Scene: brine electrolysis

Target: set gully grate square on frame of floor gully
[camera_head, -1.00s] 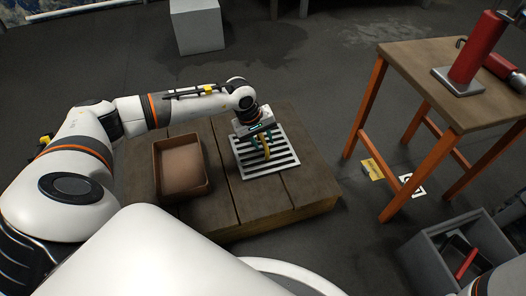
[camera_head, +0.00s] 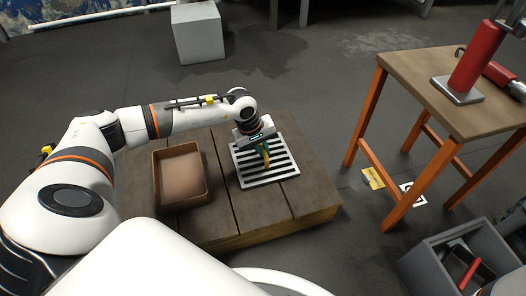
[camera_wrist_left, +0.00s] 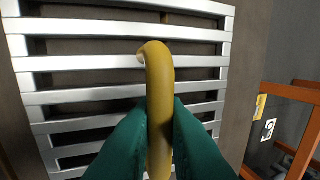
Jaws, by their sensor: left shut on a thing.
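The gully grate (camera_head: 281,174), a pale metal square of parallel bars, lies on the wooden platform. A yellow curved piece (camera_wrist_left: 158,95) stands over its bars; I cannot tell whether it is the grate's handle or a separate hook. My left gripper (camera_head: 262,156) is above the grate, its green fingers shut on the yellow piece, which also shows in the head view (camera_head: 266,158). In the left wrist view the bars (camera_wrist_left: 120,62) fill most of the picture with dark slots between them. I cannot make out the frame of the floor gully. My right gripper is not in view.
A brown open tray (camera_head: 157,185) sits left of the grate on the wooden platform (camera_head: 305,205). An orange-legged table (camera_head: 420,65) with red tools stands at the right. A grey bin (camera_head: 425,262) is at lower right, and a pale block (camera_head: 198,32) behind.

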